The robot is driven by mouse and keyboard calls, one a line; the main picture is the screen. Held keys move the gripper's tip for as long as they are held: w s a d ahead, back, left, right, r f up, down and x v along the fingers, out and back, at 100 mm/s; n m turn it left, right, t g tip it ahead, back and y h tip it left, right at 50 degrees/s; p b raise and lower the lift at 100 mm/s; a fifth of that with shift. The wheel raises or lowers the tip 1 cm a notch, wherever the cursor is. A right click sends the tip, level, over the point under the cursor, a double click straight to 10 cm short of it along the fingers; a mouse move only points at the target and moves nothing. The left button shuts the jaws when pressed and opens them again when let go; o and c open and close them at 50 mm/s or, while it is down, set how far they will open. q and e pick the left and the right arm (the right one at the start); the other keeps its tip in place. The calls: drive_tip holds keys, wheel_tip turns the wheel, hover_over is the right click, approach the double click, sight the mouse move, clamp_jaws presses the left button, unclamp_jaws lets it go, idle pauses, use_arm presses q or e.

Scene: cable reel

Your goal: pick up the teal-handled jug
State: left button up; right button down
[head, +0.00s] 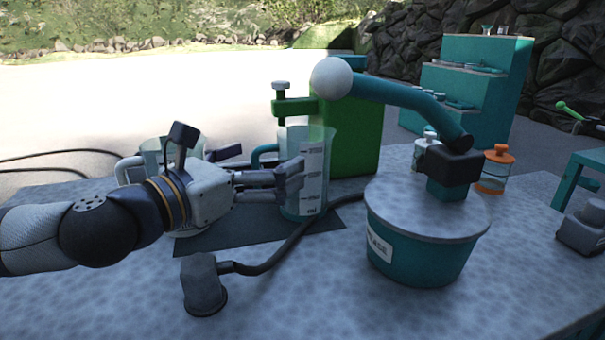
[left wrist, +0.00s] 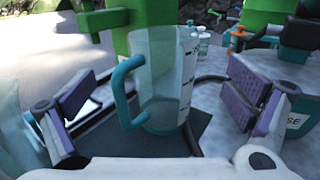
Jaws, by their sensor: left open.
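The teal-handled jug (head: 313,160) is a clear, upright measuring jug with a marked scale, standing on a dark mat (head: 215,238). Its teal handle (head: 263,153) points left. My left gripper (head: 288,182) reaches in from the left, and its fingers overlap the jug in the head view. In the left wrist view the jug (left wrist: 165,85) stands ahead, between the two spread, purple-padded fingers (left wrist: 165,112), with its handle nearer the left finger. The gripper is open and holds nothing. My right gripper is not in view.
Another clear jug (head: 157,153) stands behind my left wrist. A green stand (head: 350,135) is behind the jug. A teal tub (head: 420,245) with a large teal lever (head: 400,98) is to the right. A grey cup-like piece (head: 203,285) with a dark hose lies in front.

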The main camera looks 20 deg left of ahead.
use_arm(q)
drive_tip(key=p, duration=0.1)
approach(320, 133)
drive_tip(key=x, duration=0.4)
drive_tip(key=shift+w, duration=0.3)
drive_tip(key=c, duration=1.6)
